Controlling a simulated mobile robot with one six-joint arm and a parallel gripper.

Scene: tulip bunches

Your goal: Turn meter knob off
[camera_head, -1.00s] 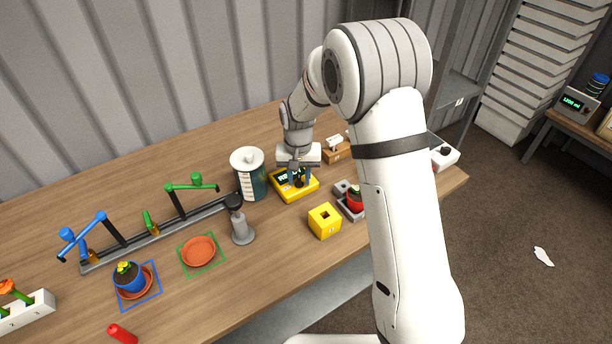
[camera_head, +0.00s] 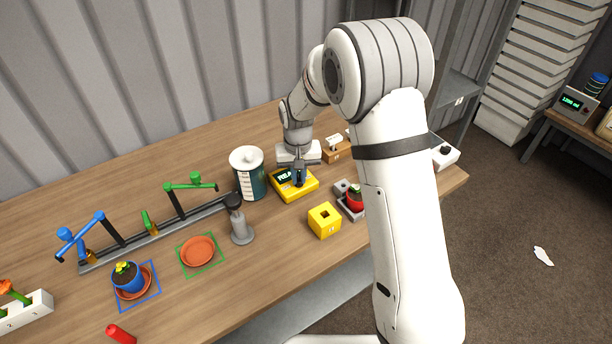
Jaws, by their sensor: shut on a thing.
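The yellow meter (camera_head: 312,190) lies on the wooden table, right of the dark green canister. Its small dark screen (camera_head: 282,177) shows light lettering, too small to read fully. My gripper (camera_head: 299,183) points down over the middle of the meter, with its dark blue fingers close together. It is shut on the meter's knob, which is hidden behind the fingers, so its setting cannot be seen.
A canister with a white lid (camera_head: 248,176) stands close left of the meter. A grey post (camera_head: 241,227) stands front left. A wooden box with switches (camera_head: 338,151) is behind.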

